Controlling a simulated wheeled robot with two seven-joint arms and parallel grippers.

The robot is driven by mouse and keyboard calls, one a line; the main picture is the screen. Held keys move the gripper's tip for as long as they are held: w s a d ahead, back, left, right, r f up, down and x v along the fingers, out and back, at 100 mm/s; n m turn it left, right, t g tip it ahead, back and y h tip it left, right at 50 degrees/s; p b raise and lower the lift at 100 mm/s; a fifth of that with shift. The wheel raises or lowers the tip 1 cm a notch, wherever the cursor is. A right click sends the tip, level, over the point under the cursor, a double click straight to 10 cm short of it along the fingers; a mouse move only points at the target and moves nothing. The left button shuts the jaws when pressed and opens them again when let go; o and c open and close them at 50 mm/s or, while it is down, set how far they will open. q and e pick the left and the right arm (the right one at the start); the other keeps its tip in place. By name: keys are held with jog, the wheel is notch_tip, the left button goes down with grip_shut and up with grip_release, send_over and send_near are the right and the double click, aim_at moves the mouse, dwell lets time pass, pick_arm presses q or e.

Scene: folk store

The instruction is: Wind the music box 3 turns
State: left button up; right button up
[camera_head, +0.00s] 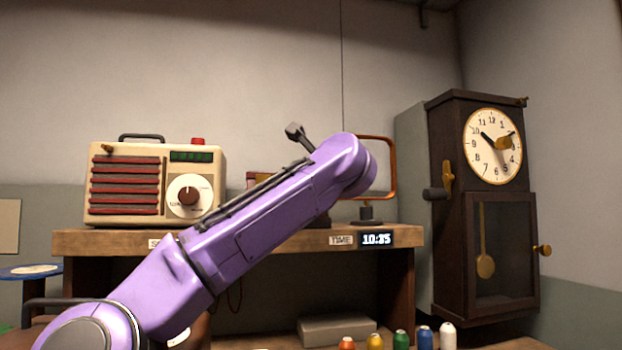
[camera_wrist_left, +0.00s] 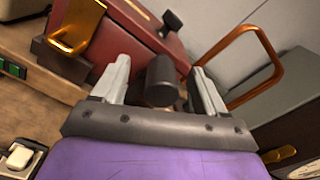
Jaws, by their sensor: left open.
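A red box with gold trim (camera_wrist_left: 120,35), which looks like the music box, fills the upper left of the left wrist view. In the head view only a small red and yellow part of it (camera_head: 258,178) shows behind my purple left arm. A dark cylindrical handle (camera_wrist_left: 162,72) stands between the two fingers of my left gripper (camera_wrist_left: 158,68). The gripper is open, with visible space on both sides of the handle. A second dark knob (camera_wrist_left: 172,20) shows farther up; a dark lever (camera_head: 298,135) rises above my arm in the head view. My right gripper is out of view.
An orange looped frame (camera_wrist_left: 272,58) stands close on the right; it is also in the head view (camera_head: 394,170). A cream radio (camera_head: 155,155) stands left on the wooden shelf (camera_head: 120,241). A wall clock (camera_head: 485,200) is right. Several colored spools (camera_head: 401,339) stand below.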

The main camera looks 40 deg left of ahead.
pick_arm(q)
jog(key=shift+s+d+f+b, duration=0.15)
jog(key=shift+s+d+b, duration=0.3)
jog(key=shift+d, duration=0.1)
jog(key=b+v, duration=0.2)
jog(key=v, duration=0.5)
jog(key=shift+s+d+b, duration=0.2)
jog(key=shift+d+b, duration=0.05)
jog(key=shift+b, duration=0.05)
